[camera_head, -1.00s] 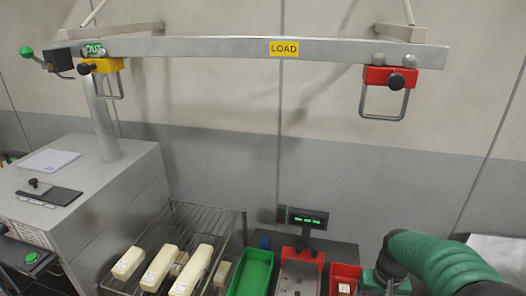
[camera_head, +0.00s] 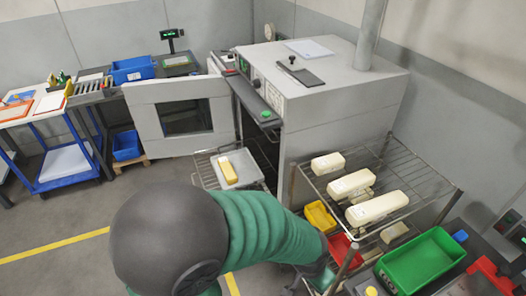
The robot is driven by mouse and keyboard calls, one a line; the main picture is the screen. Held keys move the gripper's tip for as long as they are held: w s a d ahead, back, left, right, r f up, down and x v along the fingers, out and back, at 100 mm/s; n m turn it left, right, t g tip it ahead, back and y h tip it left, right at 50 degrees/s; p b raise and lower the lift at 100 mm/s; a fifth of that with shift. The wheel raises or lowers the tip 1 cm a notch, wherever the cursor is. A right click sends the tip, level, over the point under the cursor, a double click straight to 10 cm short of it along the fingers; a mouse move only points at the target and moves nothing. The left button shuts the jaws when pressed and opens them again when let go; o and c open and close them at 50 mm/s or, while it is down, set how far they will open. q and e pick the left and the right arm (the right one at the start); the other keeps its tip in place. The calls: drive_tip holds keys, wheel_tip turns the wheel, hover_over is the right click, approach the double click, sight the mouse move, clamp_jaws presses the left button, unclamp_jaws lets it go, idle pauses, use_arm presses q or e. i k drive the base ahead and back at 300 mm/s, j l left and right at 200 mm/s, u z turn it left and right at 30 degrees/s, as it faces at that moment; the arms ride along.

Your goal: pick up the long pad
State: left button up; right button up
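Several cream-white pads lie on the top shelf of the wire rack in the head view. The longest pad (camera_head: 378,207) is nearest. A middle-sized pad (camera_head: 351,184) lies behind it, and a shorter pad (camera_head: 328,163) is farthest back. A small pale block (camera_head: 394,232) sits lower on the rack, seen partly through the wires. My green-sleeved arm with a dark round joint crosses the bottom middle and runs toward the rack's lower left. No gripper fingers can be made out, and no gripper is seen touching a pad.
The wire rack (camera_head: 441,189) stands right of a grey cabinet (camera_head: 335,110) with an open windowed door (camera_head: 183,117). A green bin (camera_head: 420,262) is at the right. Yellow and red bins (camera_head: 320,216) sit under the shelf. A tray (camera_head: 241,166) holds a yellow block. Floor is clear at lower left.

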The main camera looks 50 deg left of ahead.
sight(228, 173)
drive_tip(key=u, duration=2)
drive_tip(key=z, duration=2.9)
drive_tip(key=j+u, duration=0.2)
drive_tip(key=j, duration=0.4)
drive_tip(key=j+u, duration=0.25)
drive_tip(key=j, duration=0.4)
drive_tip(key=j+u, duration=0.2)
drive_tip(key=j, duration=0.4)
drive_tip(key=j+u, duration=0.25)
drive_tip(key=j, duration=0.4)
drive_tip(key=i+j+u, duration=0.2)
drive_tip(key=j, duration=0.35)
